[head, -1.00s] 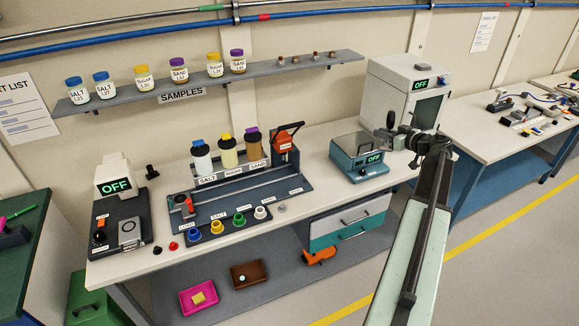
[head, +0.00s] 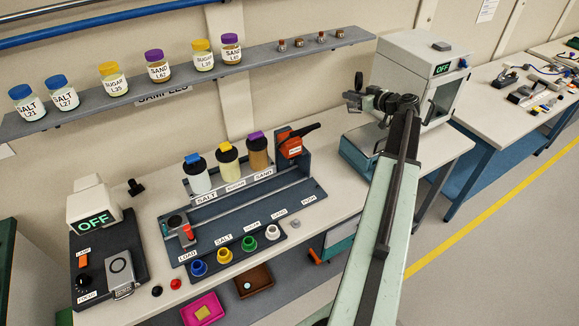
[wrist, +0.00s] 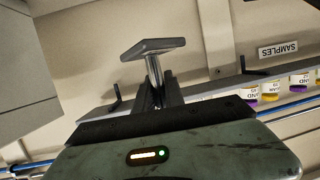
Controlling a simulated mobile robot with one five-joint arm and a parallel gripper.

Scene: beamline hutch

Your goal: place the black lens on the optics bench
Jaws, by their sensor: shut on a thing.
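My gripper (head: 376,101) is shut on a dark mounted part, which I take to be the black lens (head: 354,100). It is held in the air above the back of the long workbench, in front of the white cabinet. In the wrist view my gripper (wrist: 157,93) holds its metal post (wrist: 154,70), with a flat dark plate (wrist: 153,48) at the free end. The lens face itself is hidden or too small to make out. The bench at the right (head: 480,128), with several small parts on it, looks like the optics bench.
The white cabinet (head: 408,76) and a blue-grey balance (head: 357,152) stand close to my gripper. A shelf (head: 270,60) with jars is on the wall. A dispenser rack (head: 255,208) and an instrument reading OFF (head: 92,215) occupy the workbench. Open floor (head: 490,240) lies at the right.

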